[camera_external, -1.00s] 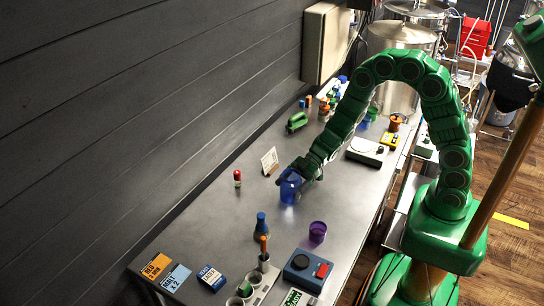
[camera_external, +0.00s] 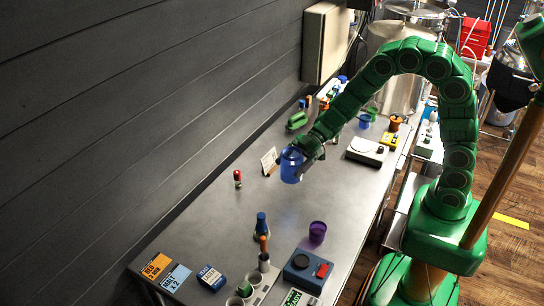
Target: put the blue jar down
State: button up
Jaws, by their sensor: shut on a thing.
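The blue jar (camera_external: 290,167) is a translucent blue cylinder. It is upright and appears raised above the steel table (camera_external: 250,200), over its middle part near a small white card. My gripper (camera_external: 303,158) reaches in from the upper right at the end of the green arm and is shut on the jar. The fingers are small in this view, and part of them is hidden by the jar.
A white card (camera_external: 269,160) stands close left of the jar. A red-topped vial (camera_external: 238,178), a blue flask (camera_external: 261,224) and a purple cup (camera_external: 317,232) stand nearer the front. A scale (camera_external: 366,151) lies to the right. The table between them is clear.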

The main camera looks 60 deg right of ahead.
jog(key=w+a+r+m+t+h, duration=0.2)
jog(key=w+r+m+t, duration=0.3)
jog(key=w+r, duration=0.5)
notch_tip(320, 180, up, 4)
jog(key=shift+w+f+h, duration=0.1)
jog(key=shift+w+h, duration=0.15)
jog(key=shift+h, duration=0.35)
